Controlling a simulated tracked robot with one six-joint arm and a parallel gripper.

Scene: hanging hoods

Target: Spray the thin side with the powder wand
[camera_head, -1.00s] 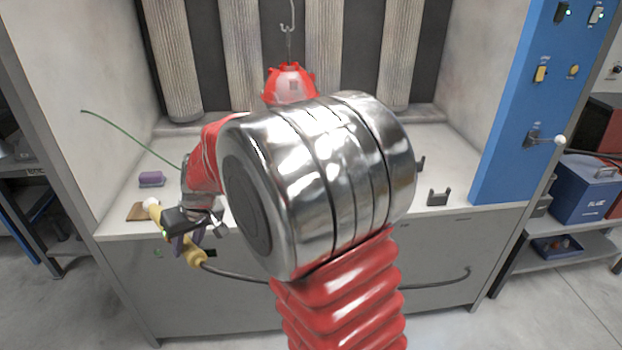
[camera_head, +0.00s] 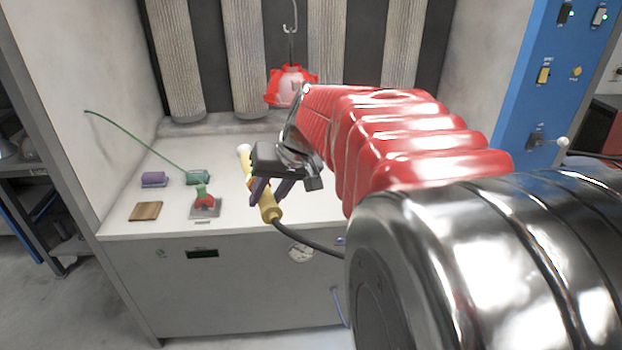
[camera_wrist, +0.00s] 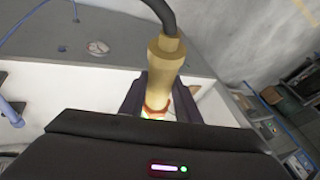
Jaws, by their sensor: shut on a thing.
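My gripper (camera_head: 272,188) is shut on the powder wand (camera_head: 268,208), a yellow-tan tool with a pale round tip and a dark hose at its lower end. I hold it above the front of the booth's white bench, tip pointing up and away. In the wrist view the wand (camera_wrist: 165,70) stands between my dark fingers, its hose end towards the top. A red and whitish hood (camera_head: 290,87) hangs from a hook (camera_head: 291,30) at the back. The wand is apart from it. I cannot tell which side of the hood is thin. My arm covers part of the bench.
On the bench's left are a wooden block (camera_head: 145,211), a purple block (camera_head: 154,179), a teal block (camera_head: 198,177) and a red-green piece on a grey base (camera_head: 205,207). A thin green rod (camera_head: 140,139) slants above them. A blue control panel (camera_head: 545,75) stands right.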

